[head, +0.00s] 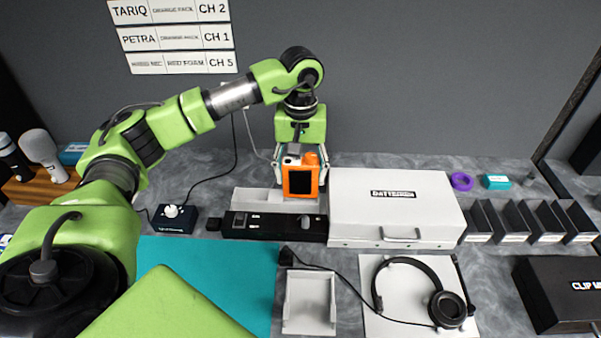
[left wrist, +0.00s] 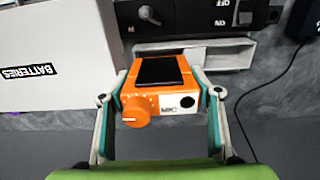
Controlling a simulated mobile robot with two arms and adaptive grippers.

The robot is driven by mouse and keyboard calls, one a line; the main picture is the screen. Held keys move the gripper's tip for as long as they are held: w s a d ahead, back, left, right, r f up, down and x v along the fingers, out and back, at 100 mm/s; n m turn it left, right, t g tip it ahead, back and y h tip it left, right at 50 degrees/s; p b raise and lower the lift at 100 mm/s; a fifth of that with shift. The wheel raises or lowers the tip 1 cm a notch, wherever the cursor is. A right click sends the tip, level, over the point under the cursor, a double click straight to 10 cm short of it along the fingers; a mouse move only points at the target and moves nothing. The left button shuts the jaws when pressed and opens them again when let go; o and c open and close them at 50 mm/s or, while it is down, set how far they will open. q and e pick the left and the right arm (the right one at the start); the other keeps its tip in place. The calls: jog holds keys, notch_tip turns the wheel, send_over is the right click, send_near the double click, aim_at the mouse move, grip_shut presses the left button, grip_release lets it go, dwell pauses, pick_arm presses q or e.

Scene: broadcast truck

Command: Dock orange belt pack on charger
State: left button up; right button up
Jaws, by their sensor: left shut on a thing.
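The orange belt pack (head: 300,181) has a dark screen and a knob. My left gripper (head: 301,190) is shut on its sides and holds it upright in the head view. In the left wrist view the belt pack (left wrist: 160,84) sits between the teal-padded fingers (left wrist: 165,88), its knob towards the camera. The likely charger is a long black unit (head: 255,231) with a switch, with white bays (head: 256,199) behind it. The pack is over or in front of the bay area beside the white box; contact with a bay cannot be told. My right gripper is not in view.
A white BATTERIES box (head: 390,200) stands close on the pack's right. A headset (head: 447,306), a white tray (head: 308,302) and a teal mat (head: 215,262) lie in front. Black bins (head: 510,220) stand right.

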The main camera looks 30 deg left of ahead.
aim_at(300, 188)
pick_arm(q)
jog(key=shift+f+b, duration=0.95)
jog(key=shift+f, duration=0.25)
jog(key=shift+f+b, duration=1.2)
jog(key=shift+f, duration=0.4)
jog(key=o, duration=1.3)
jog(key=shift+r, duration=0.1)
jog(key=shift+r, duration=0.1)
notch_tip(300, 188, up, 12)
jog(key=shift+a+f, duration=0.1)
jog(key=shift+f, duration=0.05)
